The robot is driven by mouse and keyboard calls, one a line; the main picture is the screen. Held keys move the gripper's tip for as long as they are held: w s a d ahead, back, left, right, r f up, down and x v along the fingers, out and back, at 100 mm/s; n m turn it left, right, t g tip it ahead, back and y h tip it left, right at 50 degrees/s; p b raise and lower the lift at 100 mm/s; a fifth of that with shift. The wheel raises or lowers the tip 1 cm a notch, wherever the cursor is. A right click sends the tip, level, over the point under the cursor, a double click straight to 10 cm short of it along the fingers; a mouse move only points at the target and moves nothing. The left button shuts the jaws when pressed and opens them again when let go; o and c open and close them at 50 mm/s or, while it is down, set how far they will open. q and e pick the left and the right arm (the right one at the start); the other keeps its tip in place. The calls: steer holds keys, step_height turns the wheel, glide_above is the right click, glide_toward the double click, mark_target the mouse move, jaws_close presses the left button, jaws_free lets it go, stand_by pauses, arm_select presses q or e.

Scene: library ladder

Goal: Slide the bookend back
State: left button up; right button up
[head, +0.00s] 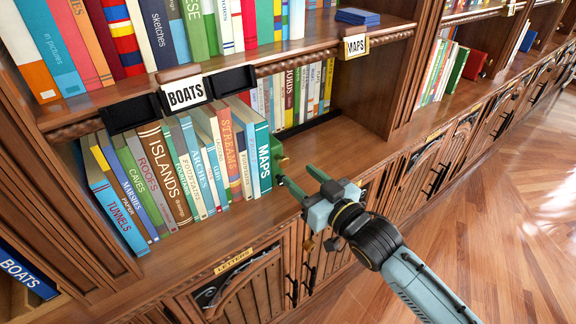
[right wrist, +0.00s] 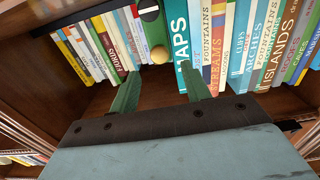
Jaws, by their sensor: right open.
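The green bookend (head: 277,152) stands on the lower shelf at the right end of the front row of books, beside the teal MAPS book (head: 263,156). In the right wrist view the bookend (right wrist: 152,24) shows a round brass knob (right wrist: 159,54) near its foot, with the MAPS book (right wrist: 181,48) to its right. My right gripper (head: 295,176) is open and empty, in front of the bookend and apart from it. In the right wrist view its two green fingers (right wrist: 160,72) are spread, with the knob between and beyond them. My left gripper is not in view.
A back row of books (head: 300,92) stands behind the bookend. The shelf board (head: 345,140) is bare to the right, up to an upright panel (head: 370,80). A BOATS label (head: 187,93) and dark holders hang from the shelf above.

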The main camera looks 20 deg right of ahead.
mark_target(285, 163)
steer(key=x, duration=0.4)
steer(key=shift+w, duration=0.15)
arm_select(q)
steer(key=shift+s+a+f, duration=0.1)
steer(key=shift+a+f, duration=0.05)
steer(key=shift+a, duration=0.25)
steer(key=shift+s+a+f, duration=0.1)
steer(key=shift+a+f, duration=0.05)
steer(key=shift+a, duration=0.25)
arm_select(e)
steer(key=shift+x, duration=0.8)
steer(key=c, duration=1)
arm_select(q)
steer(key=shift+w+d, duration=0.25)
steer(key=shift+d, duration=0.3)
arm_select(e)
jaws_close()
